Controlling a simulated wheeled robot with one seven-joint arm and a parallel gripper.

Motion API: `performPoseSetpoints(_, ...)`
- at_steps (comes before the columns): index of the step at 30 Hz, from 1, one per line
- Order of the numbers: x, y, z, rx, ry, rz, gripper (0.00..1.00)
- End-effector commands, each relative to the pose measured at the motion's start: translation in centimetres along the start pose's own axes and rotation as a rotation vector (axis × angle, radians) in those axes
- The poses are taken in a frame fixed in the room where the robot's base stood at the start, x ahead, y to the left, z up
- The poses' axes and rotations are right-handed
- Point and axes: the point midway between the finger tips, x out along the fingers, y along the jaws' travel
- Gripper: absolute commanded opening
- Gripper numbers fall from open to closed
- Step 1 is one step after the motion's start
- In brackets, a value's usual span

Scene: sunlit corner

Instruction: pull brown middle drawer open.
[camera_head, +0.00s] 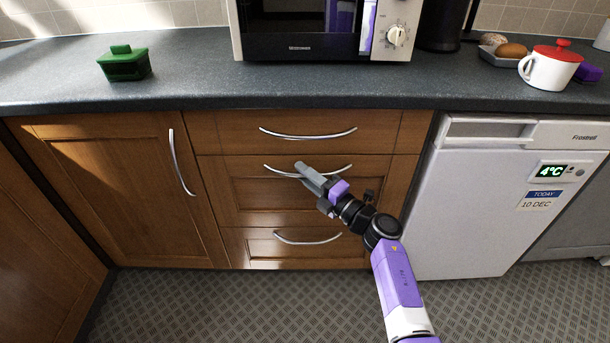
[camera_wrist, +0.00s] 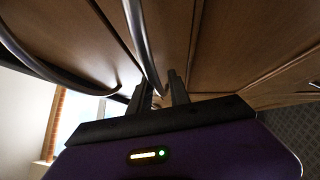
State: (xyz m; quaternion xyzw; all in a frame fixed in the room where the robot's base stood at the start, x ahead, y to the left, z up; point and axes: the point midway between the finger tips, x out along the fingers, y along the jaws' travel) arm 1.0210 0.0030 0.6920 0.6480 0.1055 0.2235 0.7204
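The brown middle drawer (camera_head: 240,197) is in the head view, in the stack of three drawers under the counter. Its front looks flush with the drawers above and below. Its curved metal handle (camera_head: 335,172) runs across its upper part. My gripper (camera_head: 302,168) is at this handle, left of its middle, and hides part of it. In the wrist view, the two dark fingers of my gripper (camera_wrist: 163,92) stand apart. A metal handle bar (camera_wrist: 145,45) runs down to the gap between them. I cannot tell whether either finger touches it.
The top drawer handle (camera_head: 308,133) is just above, and the bottom drawer handle (camera_head: 307,238) is below. A cupboard door (camera_head: 110,190) is at left and a white fridge (camera_head: 480,205) at right. The patterned floor (camera_head: 220,305) in front is clear.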

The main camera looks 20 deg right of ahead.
Motion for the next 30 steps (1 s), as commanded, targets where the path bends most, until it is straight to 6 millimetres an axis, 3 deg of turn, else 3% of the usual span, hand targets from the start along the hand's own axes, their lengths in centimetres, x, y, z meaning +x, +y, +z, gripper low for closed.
performPoseSetpoints(4, -0.02, 0.01, 0.01, 0.000, 0.000, 0.000, 0.23)
performPoseSetpoints(8, -0.04, 0.00, 0.01, 0.000, 0.000, 0.000, 0.00)
performPoseSetpoints(30, -0.10, -0.08, 0.01, 0.001, -0.001, -0.001, 0.00)
